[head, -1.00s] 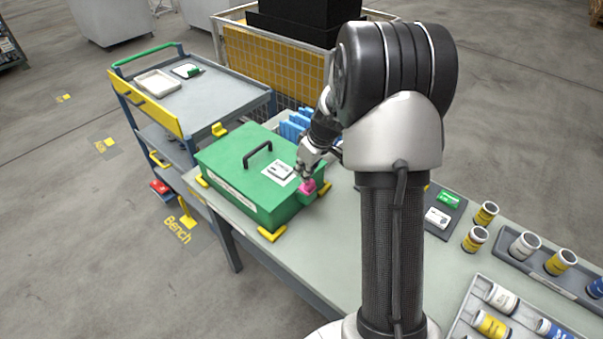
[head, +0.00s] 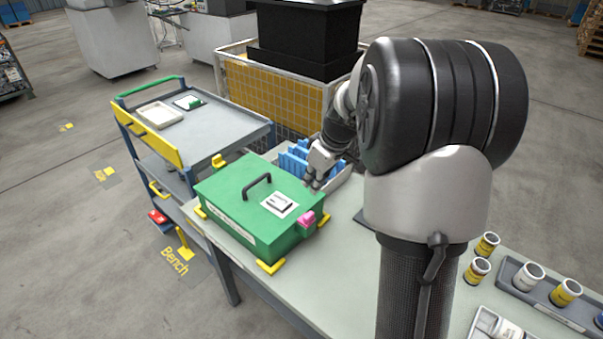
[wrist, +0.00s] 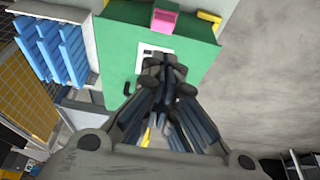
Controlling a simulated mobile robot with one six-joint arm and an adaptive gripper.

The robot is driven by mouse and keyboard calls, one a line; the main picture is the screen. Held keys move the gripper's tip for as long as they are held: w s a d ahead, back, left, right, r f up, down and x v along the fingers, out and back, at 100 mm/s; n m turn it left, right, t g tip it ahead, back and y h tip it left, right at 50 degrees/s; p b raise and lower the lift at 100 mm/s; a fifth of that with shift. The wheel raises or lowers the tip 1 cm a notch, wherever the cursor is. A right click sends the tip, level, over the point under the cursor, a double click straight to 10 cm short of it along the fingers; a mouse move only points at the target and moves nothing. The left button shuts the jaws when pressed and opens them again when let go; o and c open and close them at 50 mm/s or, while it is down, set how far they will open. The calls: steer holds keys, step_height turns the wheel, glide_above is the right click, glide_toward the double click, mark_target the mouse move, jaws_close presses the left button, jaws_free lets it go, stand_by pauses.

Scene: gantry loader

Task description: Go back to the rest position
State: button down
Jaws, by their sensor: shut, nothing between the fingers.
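My gripper (head: 316,183) is shut and empty. In the head view it hangs above the back right corner of the green box (head: 228,208), apart from it. The box has a black handle (head: 257,181), a white label on its lid and a pink part (head: 307,219) on its right side. In the wrist view the shut fingers (wrist: 168,75) appear over the green lid (wrist: 117,50), with the pink part (wrist: 151,18) beyond them. My arm hides part of the bench to the right.
The bench (head: 345,255) also bears a bin with blue parts (head: 295,160) behind the box and several cans at right. Yellow corner stops (head: 270,267) border the box. A cart (head: 180,125) stands at left, and a mesh crate (head: 270,95) behind.

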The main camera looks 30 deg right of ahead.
steer(key=s+a+r+m, duration=0.2)
steer(key=s+a+r, duration=0.7)
steer(key=s+a, duration=0.4)
steer(key=s+a+m+t+h, duration=0.1)
steer(key=s+a, duration=0.5)
steer(key=s, duration=0.7)
steer(key=shift+s+a+f+m, duration=0.2)
steer(key=shift+s+f+m, duration=0.15)
steer(key=shift+m, duration=0.15)
